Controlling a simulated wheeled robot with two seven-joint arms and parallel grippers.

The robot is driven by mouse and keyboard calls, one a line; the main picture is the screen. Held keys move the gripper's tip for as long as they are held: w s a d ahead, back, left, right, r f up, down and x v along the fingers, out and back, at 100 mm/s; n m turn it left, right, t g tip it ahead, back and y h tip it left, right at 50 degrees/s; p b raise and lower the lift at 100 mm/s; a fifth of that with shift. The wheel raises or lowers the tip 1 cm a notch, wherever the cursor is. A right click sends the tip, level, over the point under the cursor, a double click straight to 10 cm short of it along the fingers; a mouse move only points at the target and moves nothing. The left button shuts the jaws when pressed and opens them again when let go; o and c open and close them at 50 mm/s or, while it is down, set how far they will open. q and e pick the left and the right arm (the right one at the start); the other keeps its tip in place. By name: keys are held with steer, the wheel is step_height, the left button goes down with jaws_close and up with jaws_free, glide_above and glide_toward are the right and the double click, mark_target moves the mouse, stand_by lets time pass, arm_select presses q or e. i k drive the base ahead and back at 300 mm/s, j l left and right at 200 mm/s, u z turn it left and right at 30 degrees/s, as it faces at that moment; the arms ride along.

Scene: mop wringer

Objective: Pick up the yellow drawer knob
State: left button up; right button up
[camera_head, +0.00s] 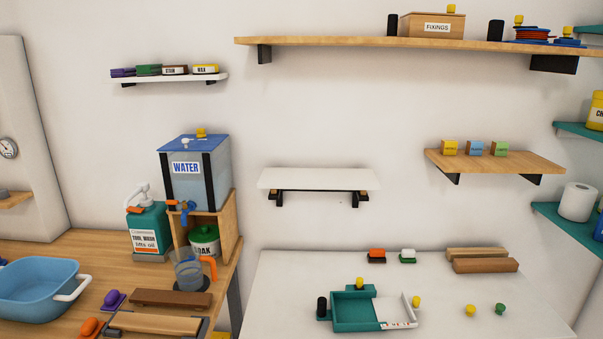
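A small yellow knob (470,310) lies loose at the front right of the white table, just left of a similar green knob (500,308). Other small yellow knob-like pieces show on the teal tray (357,312): one at its back edge (359,284) and one at its right corner (416,301). No label shows which is the drawer knob; the loose yellow one stands apart from the tray. Neither of my grippers is in view.
The white table (290,290) is bare on its left. Brown blocks (485,265) and red (376,255) and white (407,256) pieces lie at its back. A wooden bench (60,252) at left holds a blue tub (38,290) and a water tank (195,180). Shelves hang above.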

mark_target(470, 309)
steer(key=l+z, duration=0.1)
steer(key=z, duration=0.3)
steer(key=l+z, duration=0.25)
steer(key=i+l+z, duration=0.15)
steer(key=l+z, duration=0.15)
steer(key=i+l, duration=0.15)
steer(key=l, duration=0.25)
steer(key=i+l+z, duration=0.1)
steer(key=l, duration=0.25)
steer(key=i+l, duration=0.2)
steer(key=l, duration=0.2)
steer(key=i+l+z, duration=0.1)
steer(key=l, duration=0.25)
